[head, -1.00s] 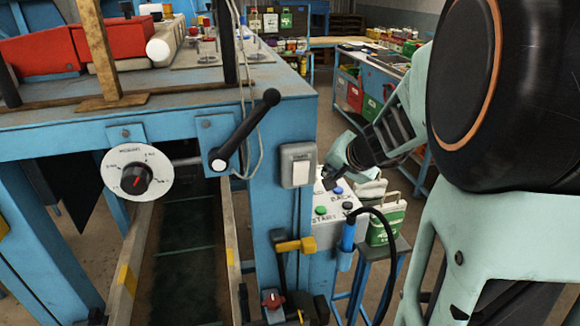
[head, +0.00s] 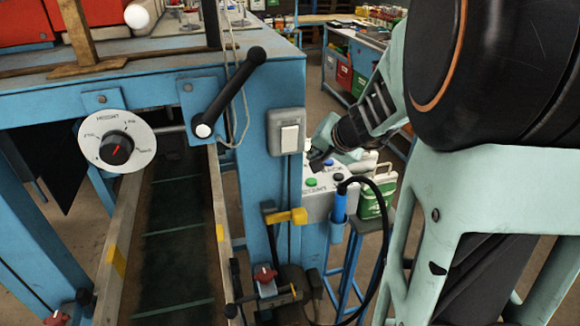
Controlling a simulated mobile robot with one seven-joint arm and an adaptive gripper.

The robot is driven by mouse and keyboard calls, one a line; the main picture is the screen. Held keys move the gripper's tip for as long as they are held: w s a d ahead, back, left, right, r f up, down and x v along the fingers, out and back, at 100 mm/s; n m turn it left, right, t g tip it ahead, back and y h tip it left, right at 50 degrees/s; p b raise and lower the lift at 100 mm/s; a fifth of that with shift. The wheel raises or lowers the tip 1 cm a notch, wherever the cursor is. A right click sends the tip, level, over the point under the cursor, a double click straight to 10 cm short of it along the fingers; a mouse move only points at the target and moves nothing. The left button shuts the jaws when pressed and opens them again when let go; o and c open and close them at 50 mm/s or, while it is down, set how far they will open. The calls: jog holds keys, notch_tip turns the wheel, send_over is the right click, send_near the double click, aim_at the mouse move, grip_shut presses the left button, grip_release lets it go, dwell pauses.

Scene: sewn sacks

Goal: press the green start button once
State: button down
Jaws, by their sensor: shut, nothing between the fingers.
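The green start button (head: 311,182) is on the light control box (head: 317,205) fixed to the side of the blue machine. Printed lettering shows below it, small and partly blurred. My gripper (head: 316,163) comes in from the right, dark fingers shut and empty, at the upper part of the box. In the picture its tips are just above the green button and look apart from it. The exact gap cannot be told. The gripper hides the upper part of the panel.
A white rocker switch (head: 289,139) is on the machine post left of the box. A black crank handle (head: 228,93) and a dial (head: 116,148) are further left. A blue tool with a black cable (head: 339,207) hangs at the box's right. Green-and-white containers (head: 376,200) stand behind.

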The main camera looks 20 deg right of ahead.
aim_at(313, 182)
jog(key=shift+f+b, duration=1.9)
jog(key=shift+f, duration=0.45)
jog(key=shift+f, duration=0.1)
jog(key=shift+f+b, duration=0.35)
jog(key=shift+b, duration=0.3)
